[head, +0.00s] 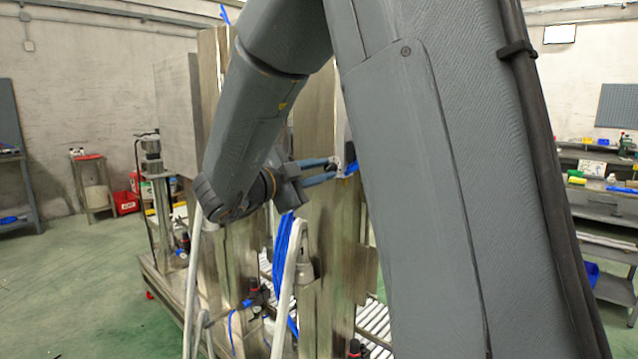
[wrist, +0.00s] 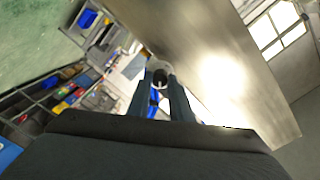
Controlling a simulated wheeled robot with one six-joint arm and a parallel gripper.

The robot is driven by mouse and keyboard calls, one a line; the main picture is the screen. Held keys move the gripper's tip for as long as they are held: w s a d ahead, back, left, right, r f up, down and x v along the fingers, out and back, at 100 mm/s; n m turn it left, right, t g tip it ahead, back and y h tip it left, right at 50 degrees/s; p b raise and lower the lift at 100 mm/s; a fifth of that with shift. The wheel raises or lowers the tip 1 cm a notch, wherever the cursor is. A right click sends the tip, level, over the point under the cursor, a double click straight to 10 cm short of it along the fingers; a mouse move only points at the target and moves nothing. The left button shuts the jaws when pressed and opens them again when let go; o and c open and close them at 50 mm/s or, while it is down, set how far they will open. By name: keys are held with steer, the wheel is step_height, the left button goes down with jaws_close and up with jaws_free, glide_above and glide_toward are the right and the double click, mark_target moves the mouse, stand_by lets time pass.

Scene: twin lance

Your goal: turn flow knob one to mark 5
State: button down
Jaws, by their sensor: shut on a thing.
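My gripper (head: 338,171) reaches to the right against the upright metal panel of the machine in the head view. In the wrist view my gripper (wrist: 161,84) has its two fingers closed around a small round dark knob (wrist: 160,76) with a pale ring or plate around it. Which flow knob this is cannot be read. Its marks and pointer are too small to see.
A metal machine frame (head: 318,220) with blue hoses (head: 284,245) and a roller conveyor (head: 374,322) stands close below my arm. A large metal panel (wrist: 215,70) lies close beside the fingers in the wrist view. Shelves with bins (wrist: 70,95) are farther off. Green floor is free at left.

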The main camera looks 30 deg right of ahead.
steer(key=m+b, duration=0.6)
steer(key=b, duration=0.1)
steer(key=shift+f+b, duration=0.2)
steer(key=shift+b, duration=0.2)
steer(key=m+b, duration=0.2)
steer(key=b, duration=0.1)
steer(key=shift+m, duration=0.3)
steer(key=m+b, duration=0.1)
steer(key=b, duration=0.1)
steer(key=shift+r+m+b, duration=0.1)
steer(key=shift+m+b, duration=0.6)
steer(key=c, duration=1.6)
jaws_free()
steer(key=shift+r, duration=0.1)
steer(key=shift+a, duration=0.1)
steer(key=v, duration=0.7)
steer(key=shift+s+a, duration=0.25)
